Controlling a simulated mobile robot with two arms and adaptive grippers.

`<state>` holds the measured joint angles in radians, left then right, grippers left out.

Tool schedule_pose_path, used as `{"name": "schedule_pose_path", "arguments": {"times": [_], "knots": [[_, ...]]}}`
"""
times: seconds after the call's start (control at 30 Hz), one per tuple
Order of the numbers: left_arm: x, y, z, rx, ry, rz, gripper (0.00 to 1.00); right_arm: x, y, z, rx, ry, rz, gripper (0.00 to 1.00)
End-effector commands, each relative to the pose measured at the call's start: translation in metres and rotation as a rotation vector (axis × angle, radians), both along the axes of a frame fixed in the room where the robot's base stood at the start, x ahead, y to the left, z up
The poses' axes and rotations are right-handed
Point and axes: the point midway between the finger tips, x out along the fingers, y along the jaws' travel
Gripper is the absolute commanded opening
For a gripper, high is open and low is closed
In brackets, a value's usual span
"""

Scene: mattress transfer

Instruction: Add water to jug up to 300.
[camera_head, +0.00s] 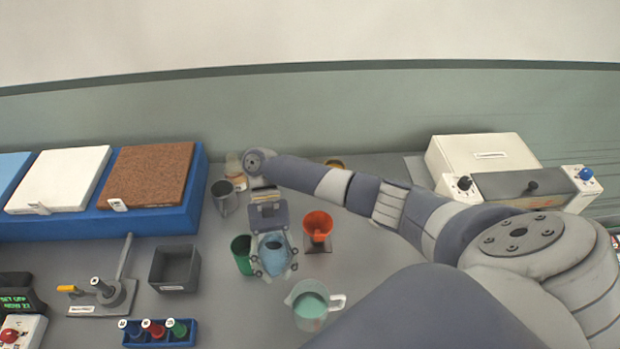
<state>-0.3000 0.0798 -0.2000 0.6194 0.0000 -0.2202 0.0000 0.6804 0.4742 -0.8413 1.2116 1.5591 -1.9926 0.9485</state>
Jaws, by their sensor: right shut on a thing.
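A clear jug (309,305) with a handle on its right side stands on the grey bench at the front centre. It holds teal liquid; its markings are too small to read. My right gripper (274,270) is behind and to the left of the jug, shut on a light blue vessel (273,256). The vessel's dark opening shows, but I cannot tell what is inside it or whether it touches the bench. My left gripper is not in view.
A green cup (242,254) stands close left of my right gripper, an orange-red cup (317,227) close right. A grey metal mug (224,196) is behind. A dark square bin (175,268) and a blue rack (160,333) are at left. My right arm crosses the bench's right side.

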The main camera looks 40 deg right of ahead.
Motion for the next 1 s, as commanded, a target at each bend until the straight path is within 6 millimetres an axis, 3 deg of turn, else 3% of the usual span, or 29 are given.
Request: {"name": "schedule_pose_path", "arguments": {"times": [0.7, 1.0], "knots": [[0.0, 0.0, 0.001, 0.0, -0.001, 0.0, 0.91, 0.004, 0.001, -0.013, -0.029, 0.171, 0.002, 0.07], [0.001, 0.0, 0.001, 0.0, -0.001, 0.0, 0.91, 0.006, 0.0, 0.02, -0.029, 0.171, 0.002, 0.07]]}}
